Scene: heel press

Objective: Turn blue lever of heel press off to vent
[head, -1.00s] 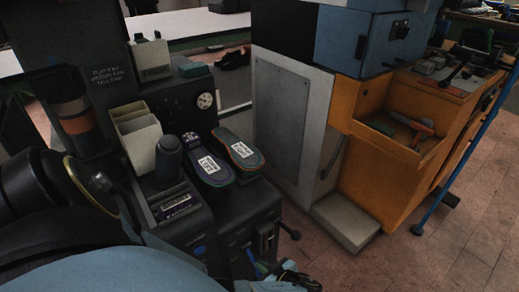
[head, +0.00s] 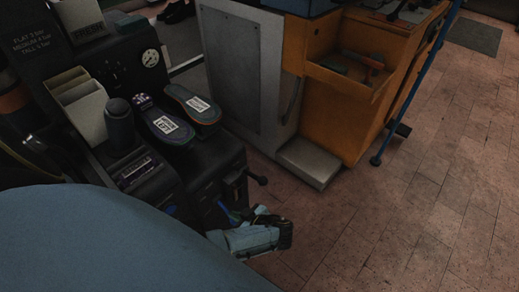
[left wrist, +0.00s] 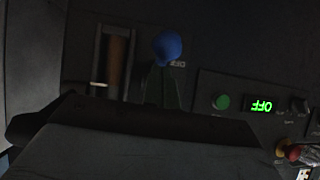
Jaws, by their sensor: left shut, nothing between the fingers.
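The heel press (head: 130,165) is the dark machine at the left of the head view. Its blue lever shows in the left wrist view as a round blue knob (left wrist: 167,48) on a dark stem, by a slot in the panel; the stem's lower part is hidden by a dark shape in front. In the head view a small blue piece (head: 228,214), probably this lever, shows low on the press front. My left gripper (head: 264,218) is shut and empty beside that piece; whether they touch I cannot tell. My right gripper is not in view.
Two labelled soles (head: 192,105) lie on top.

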